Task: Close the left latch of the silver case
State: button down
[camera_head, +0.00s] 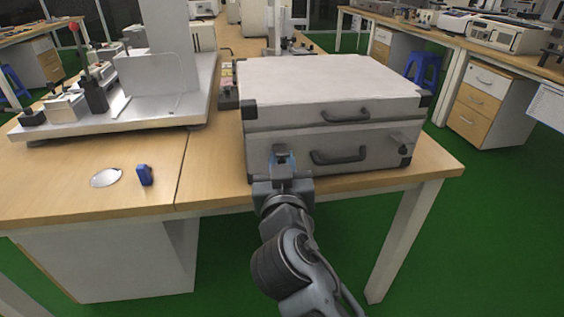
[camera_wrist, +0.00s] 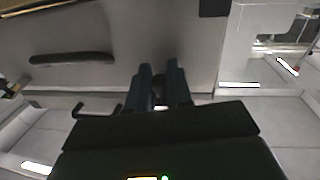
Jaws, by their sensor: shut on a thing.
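The silver case (camera_head: 330,83) stands closed on the wooden table near its front edge, with dark corner pieces and two dark handles on its front. My gripper (camera_head: 283,158) is at the left part of the case front, left of the lower handle (camera_head: 338,156). In the wrist view the two blue-grey fingers (camera_wrist: 162,86) are close together against the case front, with a small dark piece, the left latch (camera_wrist: 160,88), between them. The fingers and wrist hide most of this latch, so its position cannot be told. The right latch (camera_head: 402,140) shows at the right of the case front.
Behind the case are other instruments. The floor in front of the table is clear.

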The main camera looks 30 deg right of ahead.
aim_at(282, 148)
jog(key=shift+r, duration=0.15)
